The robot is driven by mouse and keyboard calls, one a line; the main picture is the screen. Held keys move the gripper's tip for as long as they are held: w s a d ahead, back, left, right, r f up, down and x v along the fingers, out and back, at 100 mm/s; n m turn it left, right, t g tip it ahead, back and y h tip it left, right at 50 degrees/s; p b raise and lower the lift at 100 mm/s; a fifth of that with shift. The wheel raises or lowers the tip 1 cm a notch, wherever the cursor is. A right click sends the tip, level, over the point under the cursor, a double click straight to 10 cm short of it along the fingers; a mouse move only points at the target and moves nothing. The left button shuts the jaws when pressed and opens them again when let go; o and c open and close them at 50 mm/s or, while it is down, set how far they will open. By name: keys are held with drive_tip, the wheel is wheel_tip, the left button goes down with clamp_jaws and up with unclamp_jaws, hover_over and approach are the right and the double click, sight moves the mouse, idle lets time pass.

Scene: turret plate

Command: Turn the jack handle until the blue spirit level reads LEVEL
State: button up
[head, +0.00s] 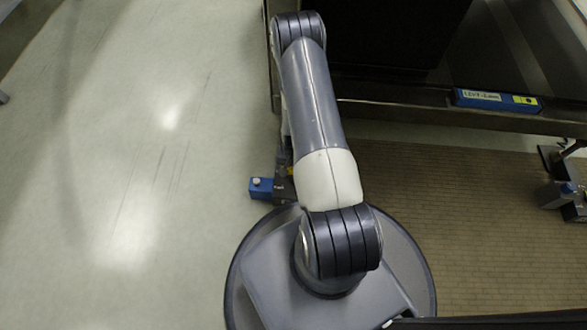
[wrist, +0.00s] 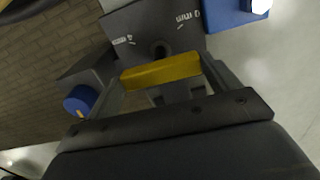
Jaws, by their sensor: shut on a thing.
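The blue spirit level (head: 470,99) lies along the dark front edge of the turret plate in the head view. It has a white label and a small yellow window with a dark mark; what it reads is too small to tell. In the wrist view the yellow jack handle (wrist: 160,71) lies crosswise between the two fingertips of my gripper (wrist: 161,73), which is shut on it. Behind the handle is a dark block with white markings (wrist: 150,28).
A blue box with a white knob (wrist: 235,14) stands close by; it also shows in the head view (head: 261,188). A round blue knob (wrist: 79,101) is at left in the wrist view. Another device (head: 555,194) stands at far right. The pale floor (head: 120,150) at left is clear.

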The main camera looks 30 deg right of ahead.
drive_tip(key=m+b, duration=0.1)
drive_tip(key=m, duration=0.4)
drive_tip(key=shift+m+b, duration=0.3)
drive_tip(key=m+b, duration=0.1)
drive_tip(key=m, duration=0.5)
drive_tip(key=m+b, duration=0.1)
drive_tip(key=m, duration=0.5)
drive_tip(key=shift+w+m, duration=0.1)
drive_tip(key=shift+m, duration=0.2)
drive_tip(key=m+b, duration=0.1)
drive_tip(key=m, duration=0.4)
drive_tip(key=shift+m, duration=0.3)
drive_tip(key=o, duration=0.9)
drive_tip(key=shift+c, duration=0.2)
drive_tip(key=shift+r, duration=0.1)
wheel_tip(320, 180, up, 11)
drive_tip(key=p, duration=0.5)
